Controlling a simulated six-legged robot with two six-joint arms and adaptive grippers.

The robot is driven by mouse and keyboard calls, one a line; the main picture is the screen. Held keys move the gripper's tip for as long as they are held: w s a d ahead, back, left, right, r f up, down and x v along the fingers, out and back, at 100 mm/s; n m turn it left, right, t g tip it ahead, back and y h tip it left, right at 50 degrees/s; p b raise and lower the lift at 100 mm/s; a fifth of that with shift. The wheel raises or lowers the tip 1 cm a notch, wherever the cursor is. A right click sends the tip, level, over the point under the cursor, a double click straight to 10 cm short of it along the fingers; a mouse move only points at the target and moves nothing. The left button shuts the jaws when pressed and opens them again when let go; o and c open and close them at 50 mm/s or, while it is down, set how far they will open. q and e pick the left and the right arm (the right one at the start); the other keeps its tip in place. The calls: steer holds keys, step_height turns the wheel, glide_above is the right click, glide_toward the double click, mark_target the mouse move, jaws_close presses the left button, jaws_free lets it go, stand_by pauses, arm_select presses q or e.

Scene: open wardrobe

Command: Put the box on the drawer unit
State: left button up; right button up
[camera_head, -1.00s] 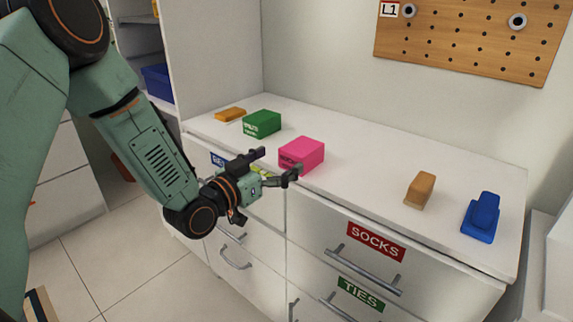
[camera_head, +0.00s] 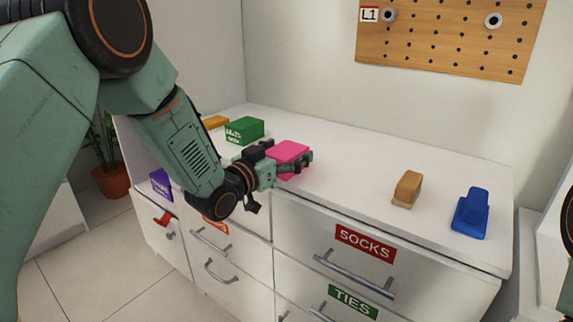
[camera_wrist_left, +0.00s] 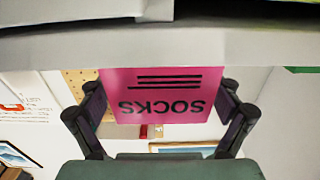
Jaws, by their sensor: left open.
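The pink box (camera_head: 290,153) sits on the white top of the drawer unit (camera_head: 345,165), near its front edge. My left gripper (camera_head: 283,161) is open at the box's front side, partly covering it. In the left wrist view, which looks upside down, the pink box (camera_wrist_left: 165,93) shows its face with the word SOCKS between the two open fingers. My right gripper is not in view.
A green box (camera_head: 240,131) and an orange item (camera_head: 215,122) stand left of the pink box. A brown brush-like block (camera_head: 407,190) and a blue object (camera_head: 470,212) stand to the right. The top between is clear. Below are drawers with handles, one labelled SOCKS (camera_head: 364,243).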

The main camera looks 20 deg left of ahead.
arm_select(q)
steer(key=shift+s+a+r, duration=0.1)
steer(key=shift+a, duration=0.05)
steer(key=shift+c, duration=0.5)
steer(key=c, duration=1.3)
